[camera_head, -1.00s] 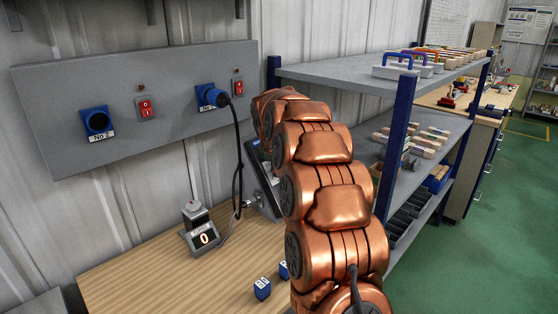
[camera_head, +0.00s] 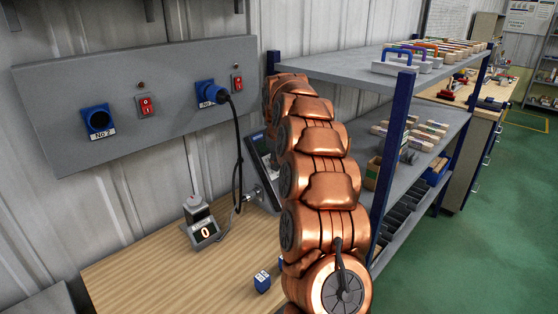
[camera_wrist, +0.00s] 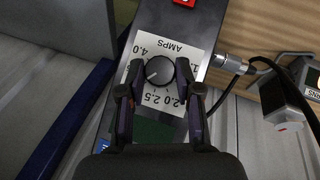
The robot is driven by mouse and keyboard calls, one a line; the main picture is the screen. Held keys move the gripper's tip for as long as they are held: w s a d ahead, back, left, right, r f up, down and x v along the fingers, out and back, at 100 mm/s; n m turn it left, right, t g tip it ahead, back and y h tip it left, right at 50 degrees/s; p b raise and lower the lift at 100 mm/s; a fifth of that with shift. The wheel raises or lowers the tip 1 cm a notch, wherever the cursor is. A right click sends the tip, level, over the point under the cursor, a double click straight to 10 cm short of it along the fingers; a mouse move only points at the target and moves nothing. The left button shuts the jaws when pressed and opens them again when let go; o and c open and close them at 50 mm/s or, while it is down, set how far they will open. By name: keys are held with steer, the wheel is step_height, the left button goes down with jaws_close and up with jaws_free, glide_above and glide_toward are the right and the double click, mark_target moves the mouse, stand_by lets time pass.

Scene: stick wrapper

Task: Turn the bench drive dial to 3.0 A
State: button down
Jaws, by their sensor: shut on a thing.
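The bench drive (camera_head: 262,180) stands at the back of the wooden bench, mostly hidden behind my arm in the head view. In the wrist view its black dial (camera_wrist: 160,71) sits on a white scale plate (camera_wrist: 165,46) that reads AMPS, with 4.0, 2.0 and 2.5 legible. The 3.0 mark is not readable, probably behind the left finger. My gripper (camera_wrist: 158,72) is shut on the dial, one finger on each side. A pale pointer line on the dial seems to point left and slightly down, towards the left finger.
A black cable (camera_head: 238,150) hangs from the right wall socket (camera_head: 207,93). A shelf unit (camera_head: 340,70) stands close to my arm's right.

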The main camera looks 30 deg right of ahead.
steer(key=shift+r, duration=0.1)
steer(key=c, duration=0.8)
jaws_free()
steer(key=v, duration=1.2)
